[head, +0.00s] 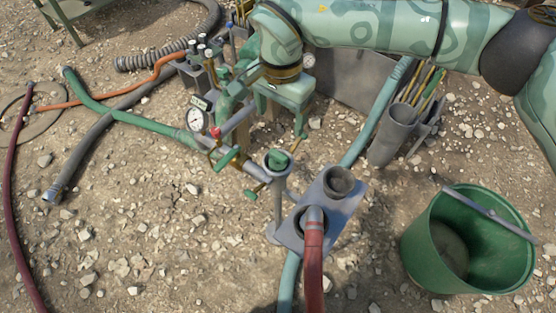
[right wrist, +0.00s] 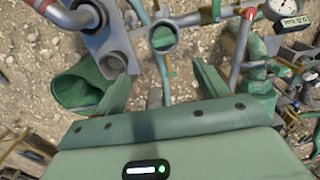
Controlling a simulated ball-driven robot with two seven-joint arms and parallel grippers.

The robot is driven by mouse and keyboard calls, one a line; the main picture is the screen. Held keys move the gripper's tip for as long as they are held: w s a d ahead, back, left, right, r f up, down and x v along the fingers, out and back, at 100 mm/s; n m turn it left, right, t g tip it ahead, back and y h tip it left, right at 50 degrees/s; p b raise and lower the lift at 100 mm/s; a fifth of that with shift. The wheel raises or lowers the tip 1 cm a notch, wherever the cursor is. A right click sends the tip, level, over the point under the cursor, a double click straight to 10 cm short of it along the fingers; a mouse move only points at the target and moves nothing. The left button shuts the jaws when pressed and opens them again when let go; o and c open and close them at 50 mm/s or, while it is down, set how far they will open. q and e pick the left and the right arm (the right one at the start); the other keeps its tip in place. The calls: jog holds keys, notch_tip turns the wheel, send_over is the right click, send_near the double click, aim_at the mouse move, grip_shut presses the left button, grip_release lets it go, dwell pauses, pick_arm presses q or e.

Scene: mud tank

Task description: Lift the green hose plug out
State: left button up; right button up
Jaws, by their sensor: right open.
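The green hose plug (head: 279,160) sits in the round grey top of a thin upright stand (head: 278,205) in the middle of the head view. In the right wrist view the plug (right wrist: 161,38) shows as a green disc inside a grey ring, ahead of my fingers and roughly between them. My right gripper (head: 285,125) comes in from above, behind the plug in the head view. In the right wrist view my right gripper (right wrist: 164,80) is open and empty, its two green fingers wide apart. It appears clear of the plug. My left gripper does not show.
A grey two-hole block (head: 325,215) with a red hose (head: 313,262) stands close right of the plug. A pipe assembly with a gauge (head: 196,119) is to its left. A green bucket (head: 418,240) and a grey tool holder (head: 390,140) stand at right. Gravel lies open at front left.

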jog(key=b, duration=0.4)
send_near(278, 154)
jog(key=f, duration=0.5)
jog(key=shift+s+d+f, duration=0.1)
jog(key=shift+s+d, duration=0.1)
jog(key=shift+s, duration=0.1)
jog(key=f+b, duration=0.1)
jog(key=f, duration=0.1)
jog(key=f+b, duration=0.1)
jog(key=f, duration=0.1)
jog(key=shift+w+a+f+b, duration=0.1)
jog(key=shift+w+a+b, duration=0.1)
jog(key=shift+w+b, duration=0.15)
jog(key=shift+w+f, duration=0.1)
jog(key=shift+f, duration=0.4)
jog(key=shift+r, duration=0.1)
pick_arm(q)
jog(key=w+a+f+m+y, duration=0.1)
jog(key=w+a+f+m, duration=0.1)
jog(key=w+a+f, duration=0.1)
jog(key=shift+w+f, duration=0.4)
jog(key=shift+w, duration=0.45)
pick_arm(e)
jog(key=c, duration=1.1)
